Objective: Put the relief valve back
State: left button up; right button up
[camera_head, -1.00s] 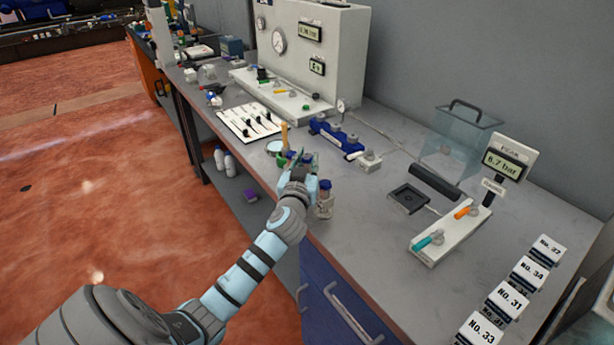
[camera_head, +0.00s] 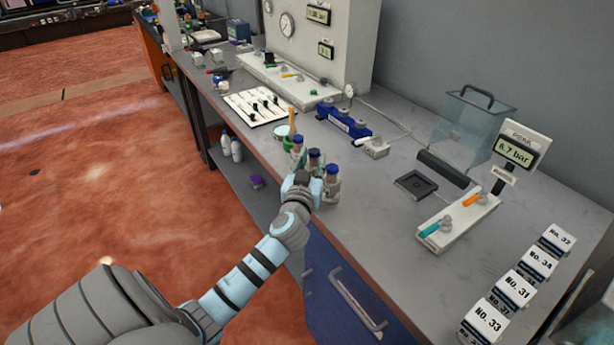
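Several small metal pieces with blue caps, which look like valves, stand in a row near the front edge of the bench: a far one (camera_head: 298,146), a middle one (camera_head: 314,158) and a near one (camera_head: 331,185). I cannot tell which is the relief valve. My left gripper (camera_head: 306,180) is at the front edge, close beside the middle and near pieces. Its fingers are mostly hidden by its own body, so I cannot see whether it holds anything. My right gripper is not in view.
A blue manifold block (camera_head: 343,122) lies behind the row. A white board with black pieces (camera_head: 258,107) is to the left. A test stand with teal and orange handles (camera_head: 457,218) and a display reading 6.7 bar (camera_head: 514,151) are right. Numbered boxes (camera_head: 484,318) line the right.

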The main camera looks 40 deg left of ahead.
pick_arm(q)
jog(key=v, duration=0.9)
jog(key=shift+s, duration=0.1)
jog(key=s+d+f+m+g+h, duration=0.35)
jog(key=s+d+f+g, duration=0.25)
jog(key=s+f, duration=0.5)
jog(key=s+d+f+m+g+h, duration=0.35)
jog(key=s+d+f+g, duration=0.35)
jog(key=s, duration=0.6)
notch_tip(320, 180, down, 22)
jog(key=s+a, duration=0.2)
jog(key=a, duration=0.1)
jog(key=s+f+n+g, duration=0.1)
jog(key=s+f, duration=1.1)
jog(key=s, duration=0.1)
jog(key=shift+s+a+g+h, duration=0.15)
jog(key=shift+s+g+h, duration=0.05)
jog(key=shift+g+h, duration=0.1)
